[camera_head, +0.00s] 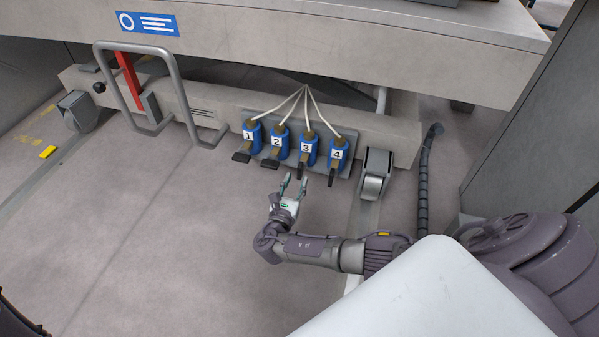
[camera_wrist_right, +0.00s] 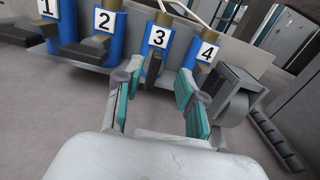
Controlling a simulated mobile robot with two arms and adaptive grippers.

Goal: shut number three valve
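The number three valve (camera_head: 308,148) is a blue body with a white "3" label, third from left in a row of numbered valves; it also shows in the right wrist view (camera_wrist_right: 158,40). Its dark lever (camera_head: 301,171) points down and outward, seen narrow. In the right wrist view the lever (camera_wrist_right: 153,68) lies between my fingers' lines, beyond the tips. My right gripper (camera_head: 294,182) is open and empty, just in front of and below valve three, apparently not touching it. My left gripper is out of view.
Valves one (camera_head: 251,136) and two (camera_head: 279,143) have levers turned sideways; valve four (camera_head: 338,154) has its lever pointing down like three's. A grey roller (camera_head: 375,174) sits right of the row. A bent metal handle (camera_head: 183,88) stands left. Floor in front is clear.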

